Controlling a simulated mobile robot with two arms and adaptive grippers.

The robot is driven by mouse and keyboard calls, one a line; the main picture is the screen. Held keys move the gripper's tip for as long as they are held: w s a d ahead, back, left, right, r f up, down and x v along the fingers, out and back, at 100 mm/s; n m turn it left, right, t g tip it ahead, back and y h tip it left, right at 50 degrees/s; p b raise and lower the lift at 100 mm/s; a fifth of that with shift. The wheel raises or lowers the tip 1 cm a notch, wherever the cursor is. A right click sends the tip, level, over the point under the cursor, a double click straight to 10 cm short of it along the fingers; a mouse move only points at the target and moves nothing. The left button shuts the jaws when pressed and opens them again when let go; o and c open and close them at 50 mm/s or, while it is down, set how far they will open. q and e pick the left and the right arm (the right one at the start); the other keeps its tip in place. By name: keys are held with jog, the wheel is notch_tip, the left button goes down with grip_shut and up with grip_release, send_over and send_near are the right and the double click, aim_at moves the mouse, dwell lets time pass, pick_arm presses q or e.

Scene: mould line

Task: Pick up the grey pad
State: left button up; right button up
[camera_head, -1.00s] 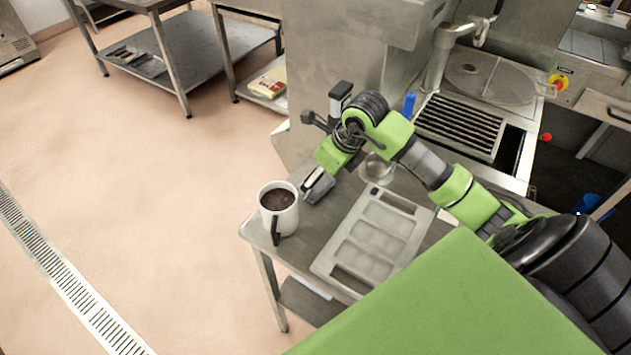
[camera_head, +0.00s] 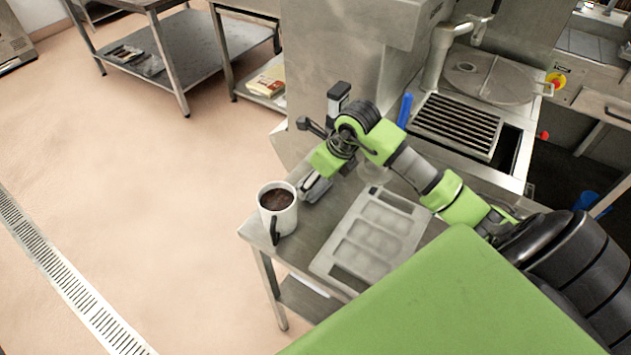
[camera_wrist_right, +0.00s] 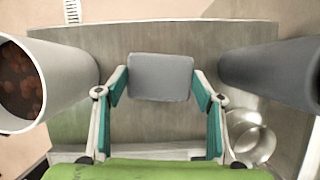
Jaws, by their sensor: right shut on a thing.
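The grey pad (camera_wrist_right: 160,78) is a small rounded block, seen in the right wrist view between the fingertips of my right gripper (camera_wrist_right: 161,86). The green-lined fingers stand on both sides of the pad and are shut on it. In the head view my right gripper (camera_head: 315,186) is low over the steel table (camera_head: 308,232), just behind a white mug; the pad is mostly hidden there. Whether the pad touches the table cannot be told. My left gripper is not in view.
The white mug (camera_head: 278,210) with dark contents stands close beside the gripper at the table's left edge. A grey mould tray (camera_head: 323,262) lies to the right. A clear glass vessel (camera_wrist_right: 250,138) and a dark grey cylinder (camera_wrist_right: 272,72) are close on the other side.

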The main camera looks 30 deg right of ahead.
notch_tip(320, 180, up, 3)
jog(key=shift+w+f+b, duration=0.1)
jog(key=shift+b, duration=1)
jog(key=s+d+r+b, duration=0.6)
jog(key=s+r, duration=0.4)
jog(key=s, duration=0.2)
jog(key=shift+d, duration=0.55)
jog(key=shift+s, duration=0.1)
jog(key=shift+o, duration=1)
jog(key=shift+c, duration=1.3)
